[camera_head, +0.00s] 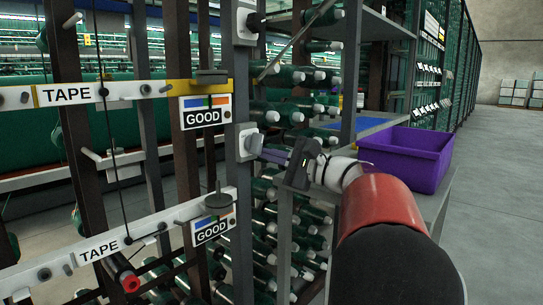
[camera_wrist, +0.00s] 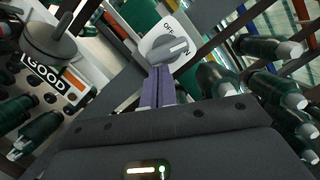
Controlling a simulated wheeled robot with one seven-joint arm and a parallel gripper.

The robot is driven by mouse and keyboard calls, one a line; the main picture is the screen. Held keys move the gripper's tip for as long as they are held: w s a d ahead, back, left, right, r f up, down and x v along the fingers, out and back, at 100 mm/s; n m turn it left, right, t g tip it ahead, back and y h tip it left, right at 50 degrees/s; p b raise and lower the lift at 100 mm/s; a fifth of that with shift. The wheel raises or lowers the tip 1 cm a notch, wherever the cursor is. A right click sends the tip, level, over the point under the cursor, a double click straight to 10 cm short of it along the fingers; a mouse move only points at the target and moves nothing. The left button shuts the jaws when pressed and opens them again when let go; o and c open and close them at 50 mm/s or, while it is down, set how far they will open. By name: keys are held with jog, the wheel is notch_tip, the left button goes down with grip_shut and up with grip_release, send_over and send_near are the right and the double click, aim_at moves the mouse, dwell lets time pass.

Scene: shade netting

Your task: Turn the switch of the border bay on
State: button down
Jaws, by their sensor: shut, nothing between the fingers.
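A white switch box with a grey rotary knob (camera_head: 249,142) sits on a grey post, at the tips of my gripper (camera_head: 263,152). In the wrist view the switch (camera_wrist: 173,47) shows OFF and ON marks, and its knob bar is slanted. The purple fingers of my gripper (camera_wrist: 161,70) are shut and empty, just below the knob; I cannot tell whether they touch it. A second switch (camera_head: 246,21) sits higher on the same post. I see no label naming the border bay.
Rails marked TAPE (camera_head: 66,94) and GOOD signs (camera_head: 207,112) stand left of the post. Green bobbins (camera_head: 287,75) crowd the rack behind and right of the switch. A purple crate (camera_head: 408,158) stands on a shelf at right. Open floor (camera_head: 500,200) lies further right.

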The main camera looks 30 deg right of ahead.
jog(key=shift+a+m, duration=0.1)
jog(key=shift+m, duration=0.5)
dwell(1.1)
notch_tip(320, 180, up, 20)
jog(key=p, duration=0.5)
jog(key=shift+f, duration=0.1)
jog(key=s+d+f+n+g, duration=0.1)
jog(key=s+d+f+n, duration=0.2)
jog(key=d+f+n, duration=0.2)
jog(key=s+d+f+n+g, duration=0.1)
jog(key=s+d+f+n, duration=0.2)
jog(key=f, duration=0.8)
jog(key=shift+s+d+n+h, duration=0.2)
jog(key=shift+d+n+h, duration=0.1)
jog(key=shift+d+n, duration=0.8)
jog(key=shift+d, duration=0.1)
